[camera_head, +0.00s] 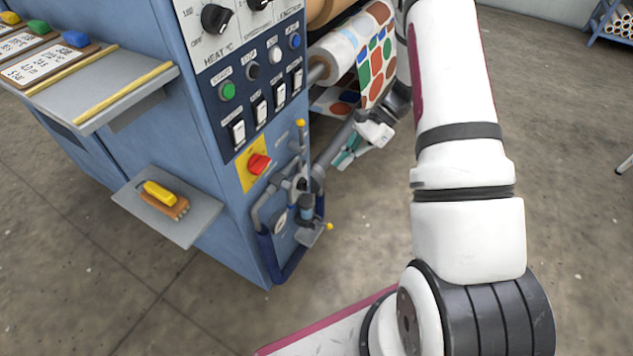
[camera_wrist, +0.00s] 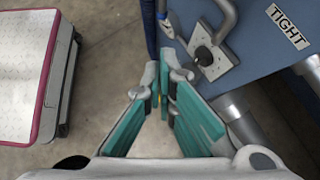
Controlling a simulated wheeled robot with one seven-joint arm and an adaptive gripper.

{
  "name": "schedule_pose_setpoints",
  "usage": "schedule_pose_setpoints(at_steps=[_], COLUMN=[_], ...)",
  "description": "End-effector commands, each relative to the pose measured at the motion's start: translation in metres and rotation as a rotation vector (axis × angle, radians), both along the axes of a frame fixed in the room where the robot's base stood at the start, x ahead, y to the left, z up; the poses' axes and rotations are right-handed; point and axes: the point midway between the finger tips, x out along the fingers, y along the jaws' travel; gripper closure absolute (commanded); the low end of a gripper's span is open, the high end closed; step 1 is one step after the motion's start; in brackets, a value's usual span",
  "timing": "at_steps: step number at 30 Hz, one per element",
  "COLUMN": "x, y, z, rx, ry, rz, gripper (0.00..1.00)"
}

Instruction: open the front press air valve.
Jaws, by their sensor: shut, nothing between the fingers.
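The blue press cabinet (camera_head: 215,165) has air piping on its near right corner, with a round gauge (camera_head: 280,222) and a dark cylindrical unit (camera_head: 306,208). One yellow-tipped part (camera_head: 300,123) stands at the top of the piping and another (camera_head: 329,226) at its lower right. I cannot tell for certain which is the front press air valve. My gripper (camera_head: 345,157), with teal finger pads, is just right of the piping. In the wrist view my gripper (camera_wrist: 163,88) is shut and empty, with its tips near the cabinet's edge. Contact cannot be told.
A red knob on a yellow plate (camera_head: 259,164) and a switch panel (camera_head: 262,85) are on the cabinet. A grey shelf (camera_head: 195,222) holds a yellow-handled brush (camera_head: 163,197). In the wrist view, a grey plate with a bent handle (camera_wrist: 212,62) sits near a TIGHT label (camera_wrist: 287,25).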

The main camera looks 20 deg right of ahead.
Motion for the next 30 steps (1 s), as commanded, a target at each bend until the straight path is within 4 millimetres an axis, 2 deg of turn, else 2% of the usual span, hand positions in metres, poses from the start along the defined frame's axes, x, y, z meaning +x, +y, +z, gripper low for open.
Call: schedule_pose_setpoints(at_steps=[5,17,24,30], x=[-0.001,-0.004,-0.004,-0.005], y=[0.016,0.071,0.101,0.109], z=[-0.018,-0.073,-0.070,-0.069], rx=[0.002,0.001,0.000,0.000], ry=[0.004,0.003,0.000,0.000], rz=[0.002,0.003,0.003,0.000], gripper=[1.00,1.00,1.00,1.00])
